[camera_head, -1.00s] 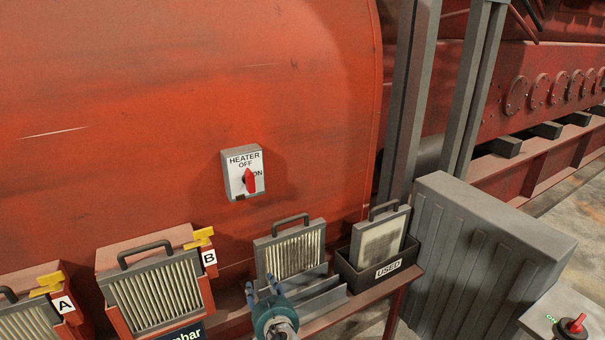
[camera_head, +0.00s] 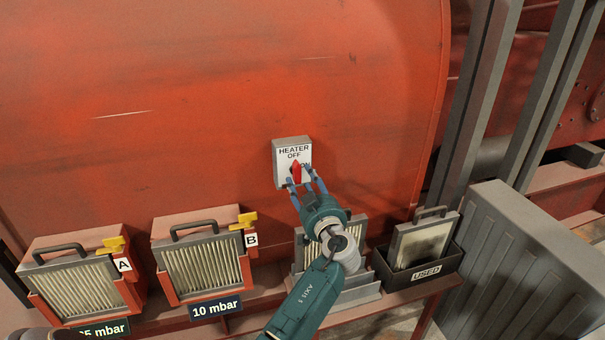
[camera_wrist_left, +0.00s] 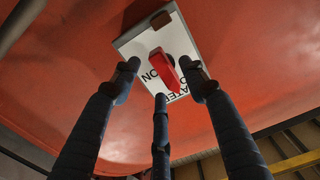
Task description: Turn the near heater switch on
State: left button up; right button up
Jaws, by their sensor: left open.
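The heater switch (camera_head: 283,151) is a small grey box with a white plate marked HEATER, OFF and ON, on the red curved wall. Its red knob (camera_head: 296,171) points up towards OFF. My left gripper (camera_head: 300,180) is open in front of the plate, its fingers spread around the lower part of the knob. In the left wrist view the red knob (camera_wrist_left: 164,70) is between and beyond the three dark fingers of my left gripper (camera_wrist_left: 163,85). I cannot tell whether any finger touches the knob.
Below are filter units with yellow valves, A (camera_head: 75,285) and B (camera_head: 203,266). A box marked USED (camera_head: 447,264) holds a dirty filter, beside another filter partly hidden by my arm. A grey ribbed cabinet (camera_head: 525,260) stands at the right. The wall around the switch is bare.

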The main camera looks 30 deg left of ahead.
pick_arm(q)
jog(key=shift+x, duration=0.85)
grip_shut()
